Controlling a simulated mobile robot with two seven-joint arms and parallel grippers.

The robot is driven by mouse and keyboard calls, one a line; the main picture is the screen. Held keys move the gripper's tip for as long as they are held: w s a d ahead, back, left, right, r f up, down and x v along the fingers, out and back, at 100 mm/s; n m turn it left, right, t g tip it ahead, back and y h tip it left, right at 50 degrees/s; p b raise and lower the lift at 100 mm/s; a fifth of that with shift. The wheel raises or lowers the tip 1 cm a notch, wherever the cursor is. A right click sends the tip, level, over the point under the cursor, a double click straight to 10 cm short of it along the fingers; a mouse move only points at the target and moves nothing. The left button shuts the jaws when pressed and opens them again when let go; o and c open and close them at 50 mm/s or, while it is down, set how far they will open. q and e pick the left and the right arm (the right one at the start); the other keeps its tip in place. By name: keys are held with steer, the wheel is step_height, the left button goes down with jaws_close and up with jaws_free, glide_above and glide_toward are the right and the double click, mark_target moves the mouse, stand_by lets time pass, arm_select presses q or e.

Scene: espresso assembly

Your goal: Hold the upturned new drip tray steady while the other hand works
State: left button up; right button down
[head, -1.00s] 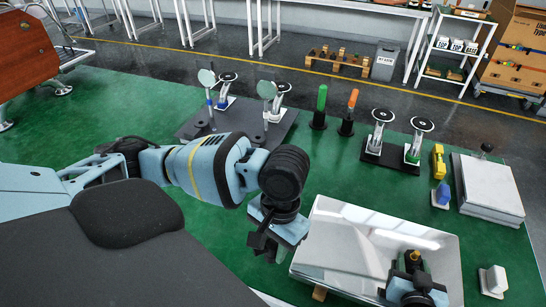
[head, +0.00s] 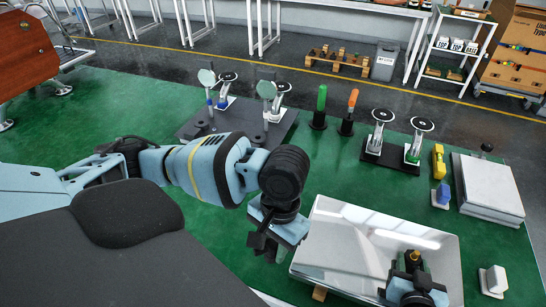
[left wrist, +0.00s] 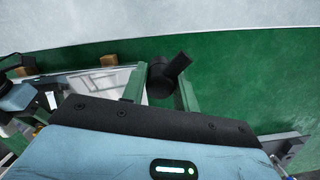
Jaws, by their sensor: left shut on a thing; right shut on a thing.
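The upturned new drip tray (head: 340,240) is a shiny, pale metal box shape at the lower right of the head view. Its edge also shows in the left wrist view (left wrist: 98,82). My right gripper (head: 412,280) is over the tray's right part, pointing down, shut on a small part with a brass-coloured top (head: 414,256). Whether that part touches the tray cannot be told.
Wooden blocks (head: 320,293) show under the tray's near edge. A small white block (head: 494,280) stands to its right, a flat pale slab (head: 488,185) behind that. Green (head: 321,98) and orange (head: 353,98) handles stand upright behind. Green mat is free behind the tray.

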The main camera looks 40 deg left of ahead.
arm_select(q)
steer(key=w+d+n+t, duration=0.1)
steer(key=w+d+n, duration=0.3)
steer(key=w+d, duration=0.85)
step_height(320, 180, up, 4)
steer(key=n+t, duration=0.1)
steer(key=n, duration=0.4)
glide_above(417, 253)
steer(key=shift+r, duration=0.1)
steer(key=shift+f, duration=2.75)
steer(key=o, duration=0.4)
jaws_close()
